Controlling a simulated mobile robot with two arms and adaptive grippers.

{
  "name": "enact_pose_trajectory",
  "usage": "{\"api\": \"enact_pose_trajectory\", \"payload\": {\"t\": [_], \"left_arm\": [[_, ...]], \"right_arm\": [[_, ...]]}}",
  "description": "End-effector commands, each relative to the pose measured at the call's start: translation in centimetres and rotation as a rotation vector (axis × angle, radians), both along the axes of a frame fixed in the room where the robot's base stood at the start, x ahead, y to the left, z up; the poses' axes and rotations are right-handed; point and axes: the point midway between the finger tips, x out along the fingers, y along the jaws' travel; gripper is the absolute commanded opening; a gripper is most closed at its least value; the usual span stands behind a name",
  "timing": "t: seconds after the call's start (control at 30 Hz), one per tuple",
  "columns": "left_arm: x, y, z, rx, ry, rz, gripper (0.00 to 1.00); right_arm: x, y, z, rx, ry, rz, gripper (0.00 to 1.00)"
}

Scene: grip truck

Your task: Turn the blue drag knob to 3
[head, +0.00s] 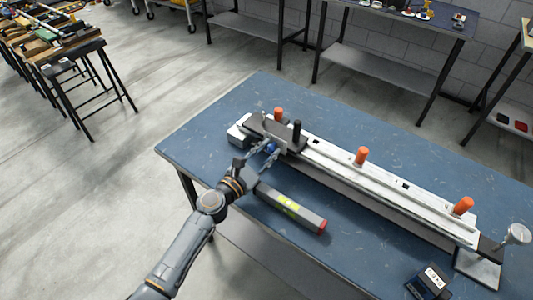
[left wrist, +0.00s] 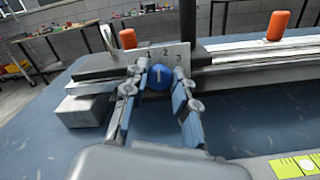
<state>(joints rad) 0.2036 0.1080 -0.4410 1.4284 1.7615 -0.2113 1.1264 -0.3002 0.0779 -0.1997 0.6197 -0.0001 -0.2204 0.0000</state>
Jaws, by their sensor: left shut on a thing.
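The blue drag knob (head: 271,148) sits on the front of the fishing-reel-like carriage at the left end of a long white rail device (head: 335,165). In the left wrist view the blue knob (left wrist: 160,77) shows a short white mark pointing roughly upward. My left gripper (head: 266,156) is shut on the knob, one finger on each side, as the left wrist view also shows (left wrist: 159,92). My right gripper is not in view.
A grey bar with a yellow label and red end (head: 295,210) lies just right of my left gripper. Orange posts (head: 361,156) and a black post (head: 297,131) stand on the device. A small dark box (head: 428,284) lies at the table's front right. The blue tabletop's left part is clear.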

Motion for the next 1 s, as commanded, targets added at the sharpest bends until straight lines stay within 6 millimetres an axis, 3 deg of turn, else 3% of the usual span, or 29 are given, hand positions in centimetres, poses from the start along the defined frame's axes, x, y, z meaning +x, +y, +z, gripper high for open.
{"api": "enact_pose_trajectory", "payload": {"t": [1.0], "left_arm": [[-0.1, -0.1, -0.4, 0.705, -0.511, -0.001, 0.0]], "right_arm": [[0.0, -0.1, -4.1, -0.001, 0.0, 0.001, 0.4]]}}
